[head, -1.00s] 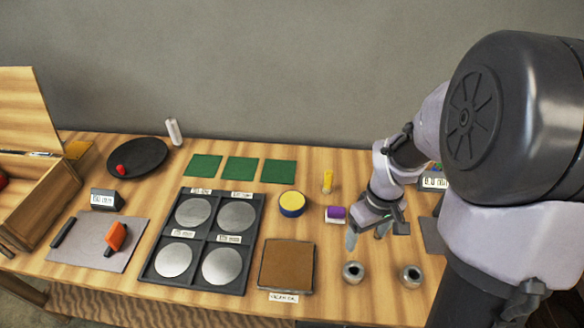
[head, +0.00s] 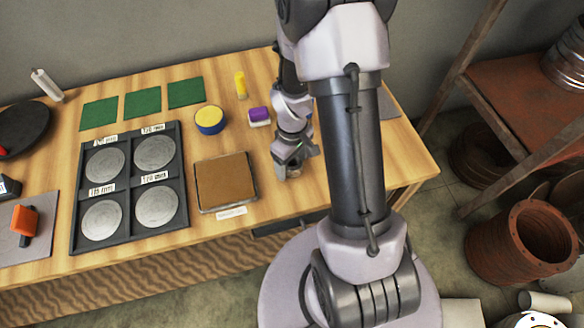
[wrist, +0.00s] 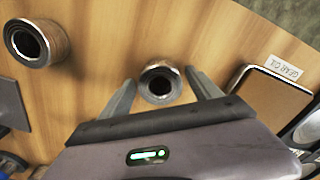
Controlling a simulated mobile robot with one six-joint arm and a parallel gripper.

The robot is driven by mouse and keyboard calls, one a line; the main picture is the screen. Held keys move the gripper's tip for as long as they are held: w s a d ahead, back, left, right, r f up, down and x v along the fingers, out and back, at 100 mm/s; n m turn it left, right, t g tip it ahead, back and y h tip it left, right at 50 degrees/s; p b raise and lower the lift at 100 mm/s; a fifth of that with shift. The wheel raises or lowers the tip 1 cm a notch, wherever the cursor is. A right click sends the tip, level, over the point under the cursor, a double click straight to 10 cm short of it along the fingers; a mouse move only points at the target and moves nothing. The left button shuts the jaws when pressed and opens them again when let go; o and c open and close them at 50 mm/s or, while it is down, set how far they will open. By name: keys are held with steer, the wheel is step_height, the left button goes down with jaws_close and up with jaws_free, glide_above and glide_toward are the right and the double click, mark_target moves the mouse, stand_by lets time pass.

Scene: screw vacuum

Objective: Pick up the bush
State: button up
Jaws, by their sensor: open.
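Two bushes, short metal rings with dark holes, stand upright on the wooden table. In the wrist view, one bush (wrist: 160,84) sits between the two fingers of my gripper (wrist: 160,77), with a visible gap on each side. The other bush (wrist: 37,43) stands apart at the upper left. My gripper is open and holds nothing. In the head view, my gripper (head: 293,164) is low over the table, right of the brown tray. It largely covers the nearer bush there, and my arm hides the other.
The brown tray (head: 225,181), labelled gear oil in the wrist view, lies close to the left of my gripper. The table's front edge is near.

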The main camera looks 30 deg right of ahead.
steer(key=shift+r, duration=0.15)
steer(key=shift+c, duration=0.8)
jaws_close()
